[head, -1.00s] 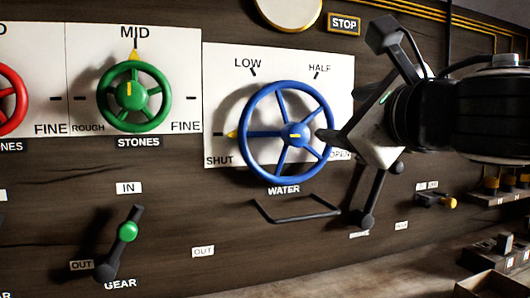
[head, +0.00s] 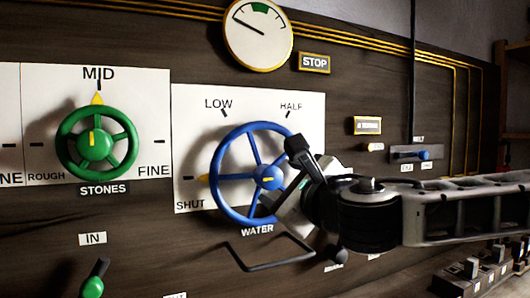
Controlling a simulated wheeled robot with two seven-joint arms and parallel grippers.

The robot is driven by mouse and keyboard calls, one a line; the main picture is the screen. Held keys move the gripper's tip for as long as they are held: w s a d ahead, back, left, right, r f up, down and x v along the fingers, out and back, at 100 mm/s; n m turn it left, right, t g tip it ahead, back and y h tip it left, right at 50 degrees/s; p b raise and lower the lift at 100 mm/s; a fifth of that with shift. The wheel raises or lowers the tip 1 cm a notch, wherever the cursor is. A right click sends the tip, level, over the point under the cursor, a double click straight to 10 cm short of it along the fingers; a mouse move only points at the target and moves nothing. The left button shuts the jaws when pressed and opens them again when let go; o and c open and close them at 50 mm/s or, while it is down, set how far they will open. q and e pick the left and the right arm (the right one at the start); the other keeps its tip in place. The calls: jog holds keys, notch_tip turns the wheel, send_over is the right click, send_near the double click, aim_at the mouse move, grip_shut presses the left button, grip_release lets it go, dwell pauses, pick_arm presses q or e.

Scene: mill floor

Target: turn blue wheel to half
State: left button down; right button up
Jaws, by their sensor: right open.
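The blue wheel (head: 268,178) is mounted on the white WATER plate (head: 265,106), with LOW and HALF marked above it and SHUT at its lower left. My right gripper (head: 318,200) is open at the wheel's right side, one finger above and one below. It hides the wheel's right and lower-right rim and the plate's right part. I cannot tell whether it touches the rim. My left gripper is not in view.
A green STONES wheel (head: 94,145) is to the left, its pointer at MID. A gauge (head: 258,34) and a STOP label (head: 314,63) are above. A dark bar handle (head: 272,262) juts out below the blue wheel. A green-knobbed lever (head: 92,287) is at the lower left.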

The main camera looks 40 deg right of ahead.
aim_at(272, 177)
jog(key=p+x, duration=0.2)
jog(key=x, duration=0.2)
jog(key=shift+a+r, duration=0.1)
jog(key=shift+r, duration=0.05)
jog(key=p+x, duration=0.2)
jog(key=x, duration=0.1)
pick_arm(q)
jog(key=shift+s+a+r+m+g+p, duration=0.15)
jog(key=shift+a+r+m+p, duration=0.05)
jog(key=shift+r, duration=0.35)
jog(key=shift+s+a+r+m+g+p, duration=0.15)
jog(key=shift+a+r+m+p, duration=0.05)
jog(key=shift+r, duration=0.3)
pick_arm(e)
jog(key=shift+w+d, duration=0.25)
jog(key=shift+w, duration=0.35)
jog(key=shift+c, duration=0.4)
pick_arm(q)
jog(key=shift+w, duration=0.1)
pick_arm(e)
jog(key=c, duration=0.9)
